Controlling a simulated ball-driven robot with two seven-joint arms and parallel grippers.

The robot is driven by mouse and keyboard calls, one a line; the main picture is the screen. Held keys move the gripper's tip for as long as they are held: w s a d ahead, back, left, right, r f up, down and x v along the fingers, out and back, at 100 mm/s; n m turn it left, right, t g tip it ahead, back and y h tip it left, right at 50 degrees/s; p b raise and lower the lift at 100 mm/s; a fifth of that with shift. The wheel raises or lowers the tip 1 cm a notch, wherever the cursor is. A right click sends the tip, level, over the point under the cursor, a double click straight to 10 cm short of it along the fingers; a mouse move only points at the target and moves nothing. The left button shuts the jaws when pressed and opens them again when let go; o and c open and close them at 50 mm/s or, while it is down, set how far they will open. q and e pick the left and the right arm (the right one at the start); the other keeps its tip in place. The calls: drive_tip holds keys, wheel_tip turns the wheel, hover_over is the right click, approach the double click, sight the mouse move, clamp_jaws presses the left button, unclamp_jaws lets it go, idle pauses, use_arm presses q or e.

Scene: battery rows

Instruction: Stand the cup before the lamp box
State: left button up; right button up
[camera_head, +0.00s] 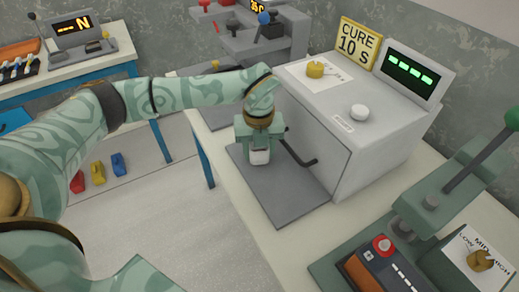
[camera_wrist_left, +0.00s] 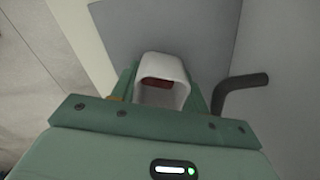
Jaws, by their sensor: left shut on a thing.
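A small white square cup (camera_head: 259,157) is in my left gripper (camera_head: 260,147), which is shut on it. In the left wrist view the cup (camera_wrist_left: 163,72) shows its open top with something red inside, between the two green fingers of the gripper (camera_wrist_left: 161,90). The cup is over the grey plate (camera_head: 290,205) in front of the lamp box (camera_head: 314,142). I cannot tell whether its base touches the plate. The lamp box has its front door closed, with a dark bar handle (camera_head: 300,157) just right of the gripper. My right gripper is not in view.
A "CURE 10 S" sign (camera_head: 358,44), a brass knob (camera_head: 315,69) and a green-lit display (camera_head: 412,70) are on the lamp box. A green lever press (camera_head: 440,205) stands at right. Bare plate lies in front of the gripper.

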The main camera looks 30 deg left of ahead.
use_arm(q)
drive_tip(key=o, duration=0.7)
drive_tip(key=shift+f, duration=0.1)
drive_tip(key=shift+o, duration=0.2)
wheel_tip(320, 180, up, 12)
drive_tip(key=p, duration=0.4)
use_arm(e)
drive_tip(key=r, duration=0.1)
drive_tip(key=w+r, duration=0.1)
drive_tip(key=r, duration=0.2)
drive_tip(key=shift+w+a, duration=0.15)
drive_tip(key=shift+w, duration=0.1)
use_arm(q)
drive_tip(key=shift+s, duration=0.1)
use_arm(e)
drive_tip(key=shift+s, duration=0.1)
